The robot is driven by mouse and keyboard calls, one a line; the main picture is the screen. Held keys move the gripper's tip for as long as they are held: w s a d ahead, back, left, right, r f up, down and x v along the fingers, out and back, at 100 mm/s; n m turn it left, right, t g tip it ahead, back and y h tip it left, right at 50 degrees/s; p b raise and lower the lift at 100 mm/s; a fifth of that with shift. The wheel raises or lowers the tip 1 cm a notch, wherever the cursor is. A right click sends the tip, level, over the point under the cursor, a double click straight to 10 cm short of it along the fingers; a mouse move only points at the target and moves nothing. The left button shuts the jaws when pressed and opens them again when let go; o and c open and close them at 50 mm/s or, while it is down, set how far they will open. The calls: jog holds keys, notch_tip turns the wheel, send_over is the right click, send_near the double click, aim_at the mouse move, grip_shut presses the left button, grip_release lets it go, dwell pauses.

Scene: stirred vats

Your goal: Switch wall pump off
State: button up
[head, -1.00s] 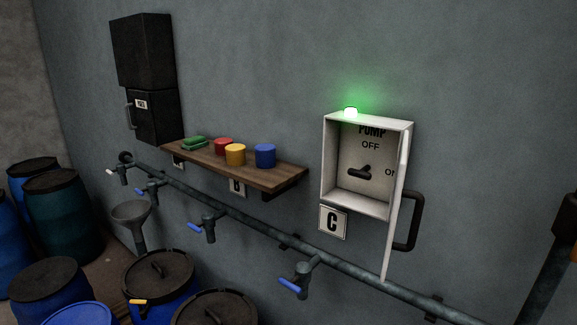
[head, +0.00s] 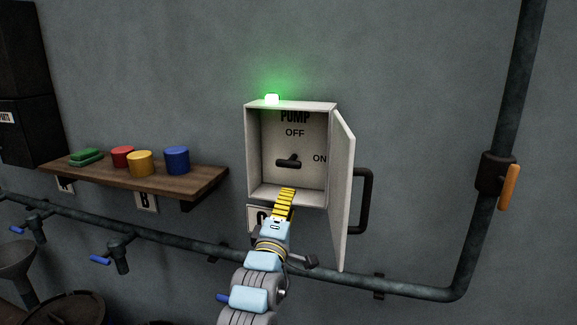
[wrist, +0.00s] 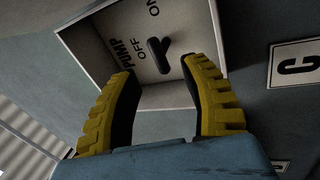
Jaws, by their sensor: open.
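The white pump box (head: 251,150) hangs on the wall with its door (head: 342,190) swung open to the right. Inside it are the words PUMP, OFF at the top and ON at the right. The dark switch lever (head: 288,161) points right, toward ON. A green lamp (head: 272,98) glows on top of the box. My gripper (head: 286,192) is just in front of the box's lower opening, below the lever. In the wrist view my gripper (wrist: 163,84) is open, its yellow fingers apart, with the lever (wrist: 158,54) beyond and between them, untouched.
A wooden shelf (head: 130,176) with red, yellow and blue cups and a green block is to the left. A pipe (head: 190,237) with taps runs below. At the right a vertical pipe carries an orange-handled valve (head: 508,187). The door stands close beside my gripper's right.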

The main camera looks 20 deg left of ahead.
notch_tip(320, 180, up, 4)
jog(key=a+n+g+h+b, duration=0.1)
jog(key=a+n+g, duration=0.1)
jog(key=n+g+p, duration=0.1)
jog(key=p, duration=0.1)
send_near(292, 156)
jog(key=shift+w+f, duration=0.35)
jog(key=shift+w, duration=0.3)
jog(key=shift+w+a+r, duration=0.15)
jog(key=shift+w, duration=1.35)
jog(key=shift+w+a+p, duration=0.15)
jog(key=shift+w+p, duration=0.15)
jog(key=shift+w, duration=1)
jog(key=shift+w+a+p, duration=0.15)
jog(key=shift+w+p, duration=0.15)
jog(key=shift+w, duration=1.2)
